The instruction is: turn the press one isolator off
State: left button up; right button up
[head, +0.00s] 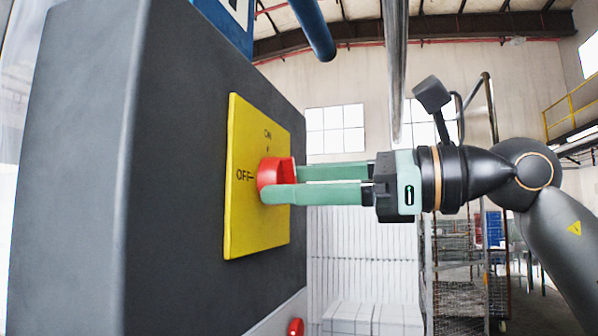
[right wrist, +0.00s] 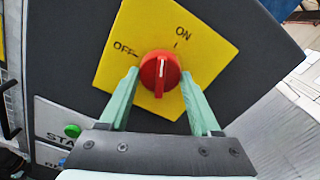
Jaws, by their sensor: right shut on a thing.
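The isolator is a red rotary knob (head: 274,174) on a yellow plate (head: 245,225) marked ON at the top and OFF at the left. The plate is on a dark grey cabinet face. My right gripper (head: 282,182) reaches in from the right and is shut on the knob, one green finger on each side. In the right wrist view the knob (right wrist: 160,72) sits between the fingertips (right wrist: 160,76). Its white line points between the ON and OFF marks. The finger contact is partly hidden in the head view. My left gripper is not in view.
The grey cabinet (head: 75,170) fills the left of the head view. A green button (right wrist: 72,131) by a START label is lower on the panel. A red button (head: 295,327) shows at the bottom. A wire shelf trolley (head: 457,285) stands behind my right arm.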

jog(key=n+p, duration=0.1)
jog(key=n, duration=0.5)
jog(key=shift+r+n+p, duration=0.2)
jog(key=shift+n+p, duration=0.1)
jog(key=shift+p, duration=0.1)
jog(key=n+p, duration=0.1)
jog(key=n, duration=0.5)
jog(key=shift+n, duration=0.3)
jog(key=o, duration=1.4)
jog(key=shift+c, duration=0.2)
jog(key=shift+d, duration=0.1)
jog(key=b+v, duration=0.3)
jog(key=v, duration=0.9)
jog(key=shift+d, duration=0.25)
